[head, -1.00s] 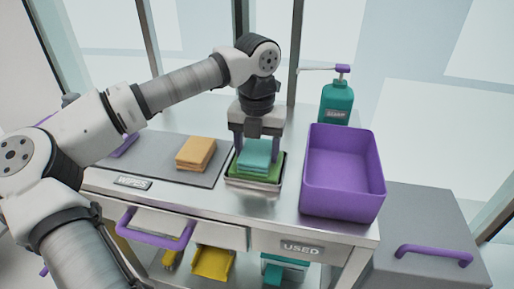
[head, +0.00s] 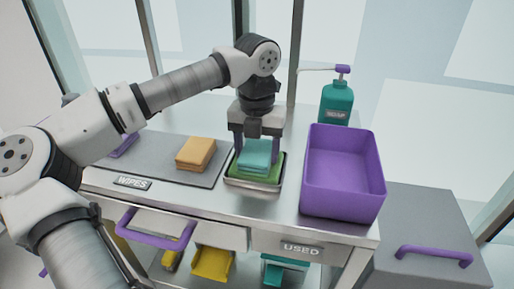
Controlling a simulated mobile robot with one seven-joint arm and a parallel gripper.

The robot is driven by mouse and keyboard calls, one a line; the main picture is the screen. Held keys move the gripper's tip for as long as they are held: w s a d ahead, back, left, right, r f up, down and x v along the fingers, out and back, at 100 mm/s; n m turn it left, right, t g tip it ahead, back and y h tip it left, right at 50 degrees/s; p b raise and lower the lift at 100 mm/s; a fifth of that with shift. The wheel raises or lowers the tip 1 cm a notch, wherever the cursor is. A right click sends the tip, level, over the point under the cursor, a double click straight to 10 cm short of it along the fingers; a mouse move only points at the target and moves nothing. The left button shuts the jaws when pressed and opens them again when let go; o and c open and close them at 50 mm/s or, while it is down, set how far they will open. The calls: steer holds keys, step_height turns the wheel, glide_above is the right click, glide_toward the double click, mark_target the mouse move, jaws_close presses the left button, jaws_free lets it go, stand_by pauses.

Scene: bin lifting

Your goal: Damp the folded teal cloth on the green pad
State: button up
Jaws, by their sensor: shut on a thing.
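The folded teal cloth (head: 255,155) is in the head view, at the middle of the table, over the green pad (head: 262,178). The green pad lies in a shallow metal tray (head: 252,187). My gripper (head: 257,146) points down from above and is shut on the teal cloth. The cloth looks to be resting on the pad, but the underside is hidden, so I cannot tell contact for sure. The far part of the pad is hidden behind the cloth and gripper.
A purple bin (head: 343,190) stands close to the right of the tray. A teal pump bottle (head: 336,102) is behind it. A folded orange cloth (head: 196,153) lies on the grey mat (head: 150,160) marked WIPES at left. An open drawer with a purple handle (head: 155,238) juts out in front.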

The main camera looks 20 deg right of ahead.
mark_target(257, 150)
steer(key=shift+r+p, duration=2.2)
steer(key=shift+r, duration=1.3)
steer(key=shift+f, duration=0.1)
